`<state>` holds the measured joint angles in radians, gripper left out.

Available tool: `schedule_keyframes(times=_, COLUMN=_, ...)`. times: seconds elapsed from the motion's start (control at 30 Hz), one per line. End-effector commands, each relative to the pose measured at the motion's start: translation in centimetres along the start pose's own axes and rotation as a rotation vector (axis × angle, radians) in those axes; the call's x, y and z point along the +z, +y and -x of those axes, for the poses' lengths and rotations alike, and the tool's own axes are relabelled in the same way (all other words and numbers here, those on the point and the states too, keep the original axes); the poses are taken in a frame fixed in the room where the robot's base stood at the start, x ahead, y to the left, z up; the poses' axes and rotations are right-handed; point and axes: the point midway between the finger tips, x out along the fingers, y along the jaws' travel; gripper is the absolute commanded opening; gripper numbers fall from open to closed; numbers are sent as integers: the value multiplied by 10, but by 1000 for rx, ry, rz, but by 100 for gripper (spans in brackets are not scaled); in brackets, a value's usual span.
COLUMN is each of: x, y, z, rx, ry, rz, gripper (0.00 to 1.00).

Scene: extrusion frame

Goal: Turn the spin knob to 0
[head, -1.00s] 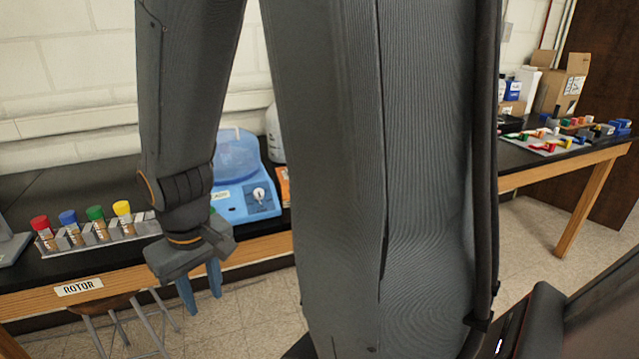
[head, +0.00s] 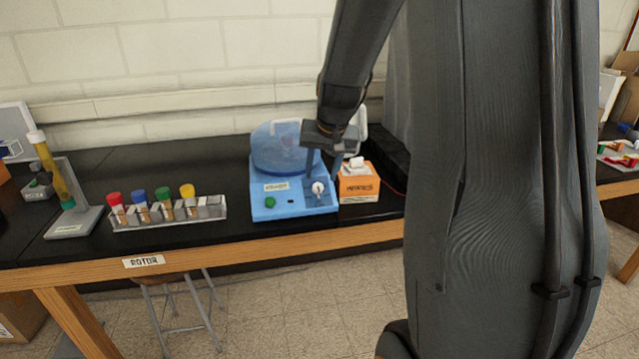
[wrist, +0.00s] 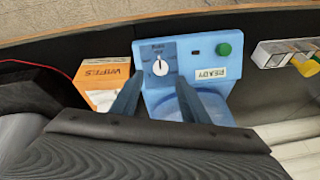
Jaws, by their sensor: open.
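The spin knob (head: 318,188) is a small white dial on the front right of the blue centrifuge (head: 262,204). In the wrist view the knob (wrist: 160,67) shows a dark pointer line running roughly up and down the picture; the marks around it are too small to read. My gripper (head: 322,178) hangs pointing down above the front of the centrifuge. Its two fingers are apart and empty. In the wrist view my gripper (wrist: 160,82) has one finger on each side of the knob's place in the picture. I cannot tell whether they touch the panel.
An orange wipes box (head: 359,188) stands close to the centrifuge's right side. A green button (head: 270,202) and a READY label (wrist: 211,73) are on the panel. A rack (head: 165,214) with colour-capped tubes stands left. Black bench (head: 235,225) in front is clear.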

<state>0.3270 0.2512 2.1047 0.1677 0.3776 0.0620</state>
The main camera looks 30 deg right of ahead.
Motion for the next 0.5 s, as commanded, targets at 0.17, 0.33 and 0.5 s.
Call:
schedule_keyframes(times=0.17, x=2, y=0, z=-26, rx=1, ry=-5, rz=2, gripper=41)
schedule_keyframes(times=0.33, x=1, y=0, z=-46, rx=1, ry=-3, rz=2, gripper=41)
schedule_keyframes(times=0.5, x=2, y=0, z=-58, rx=1, ry=-3, rz=2, gripper=41)
